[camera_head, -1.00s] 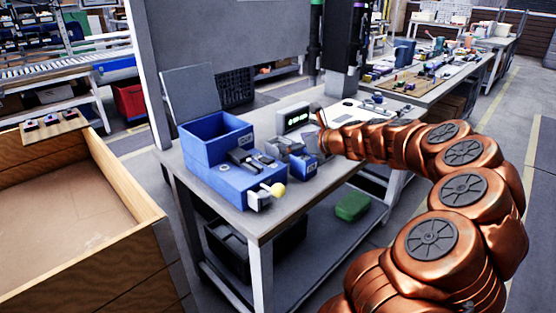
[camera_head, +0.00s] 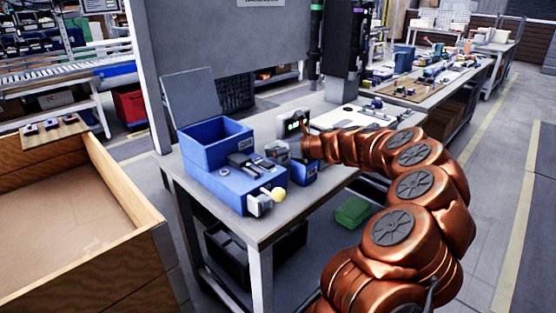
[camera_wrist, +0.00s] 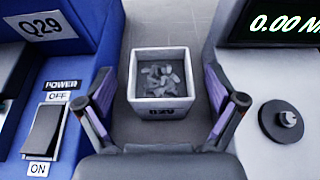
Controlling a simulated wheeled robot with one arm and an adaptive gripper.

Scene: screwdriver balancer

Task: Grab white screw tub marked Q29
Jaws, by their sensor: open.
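The white screw tub marked Q29 (camera_wrist: 160,109) stands upright in the wrist view, in a gap between a blue machine and a grey meter. It is square and open-topped, with grey screws inside and its label facing me. My gripper (camera_wrist: 160,101) is open, with one finger on each side of the tub in the picture. I see no finger touching it, and I cannot tell how far above or short of it the fingers are. In the head view my arm's end is by the meter, and I cannot make out the tub there.
The blue machine (camera_wrist: 72,80) with its power switch (camera_wrist: 43,130) is close on the left. The meter (camera_wrist: 265,75) with a lit display and a black knob (camera_wrist: 283,121) is close on the right. The workbench (camera_head: 325,184) is clear towards its front right.

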